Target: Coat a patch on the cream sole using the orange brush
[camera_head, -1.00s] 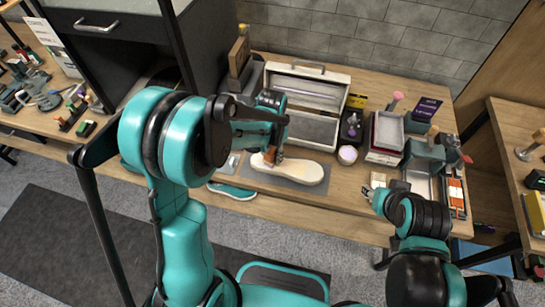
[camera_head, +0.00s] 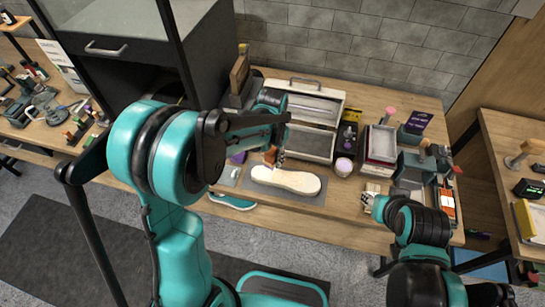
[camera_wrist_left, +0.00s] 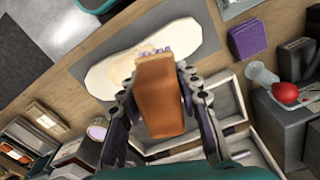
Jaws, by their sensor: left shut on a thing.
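The cream sole (camera_head: 292,183) lies flat on a grey mat (camera_head: 312,198) at the front of the workbench. It also shows in the left wrist view (camera_wrist_left: 110,75). My left gripper (camera_head: 277,152) is shut on the orange brush (camera_wrist_left: 160,100). The brush (camera_head: 270,155) is at the back edge of the sole in the head view. Its pale bristle end points towards the sole and overlaps it in the left wrist view; I cannot tell whether they touch. My right arm is at the right front of the bench; its fingers are not clear.
An open white toolbox (camera_head: 312,142) stands behind the mat. A pink-topped jar (camera_head: 344,166), stacked trays (camera_head: 381,146) and a caddy (camera_head: 446,203) stand to the right. A purple block (camera_wrist_left: 250,38) lies beside the mat. A teal shoe (camera_head: 232,201) lies at the front edge.

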